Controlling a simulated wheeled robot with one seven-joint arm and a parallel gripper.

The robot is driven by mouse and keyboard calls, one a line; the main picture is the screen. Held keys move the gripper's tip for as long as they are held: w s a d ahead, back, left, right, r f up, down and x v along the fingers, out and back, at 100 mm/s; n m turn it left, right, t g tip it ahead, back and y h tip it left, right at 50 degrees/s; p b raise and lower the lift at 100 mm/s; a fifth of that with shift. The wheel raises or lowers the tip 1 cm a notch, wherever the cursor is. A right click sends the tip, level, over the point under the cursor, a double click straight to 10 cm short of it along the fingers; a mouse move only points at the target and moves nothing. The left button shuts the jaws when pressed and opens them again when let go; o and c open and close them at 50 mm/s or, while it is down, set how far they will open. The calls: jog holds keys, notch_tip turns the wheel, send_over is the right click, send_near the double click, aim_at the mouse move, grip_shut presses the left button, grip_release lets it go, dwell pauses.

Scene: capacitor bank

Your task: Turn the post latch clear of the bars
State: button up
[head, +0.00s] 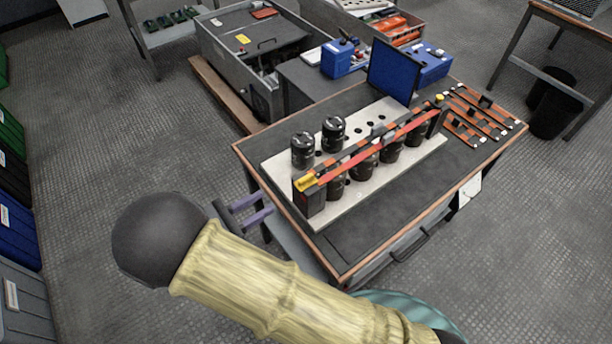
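Two long orange-red bars (375,148) run side by side over a row of dark capacitors (363,166) on a white perforated board (330,213). A black post (309,200) stands at the near left end. A yellow latch (306,182) sits on top of it, at the bars' end. Another yellow piece (439,98) tops the post at the far right end. Whether either latch lies across the bars is too small to tell. My gripper (262,208) is left of the workbench, its two purple fingers apart and empty, clear of the latch. My arm hides its base.
Two more capacitors (318,142) stand at the board's back left. Loose bars (481,115) lie at the bench's right. A blue panel (392,70) stands behind. The workbench's (350,245) front surface is clear. A grey cabinet (245,75) stands behind left.

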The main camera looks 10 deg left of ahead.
aim_at(298, 183)
jog(key=x, duration=1.3)
jog(key=shift+w+d+p, duration=0.1)
jog(key=shift+w+p, duration=0.05)
jog(key=shift+p, duration=0.15)
grip_shut()
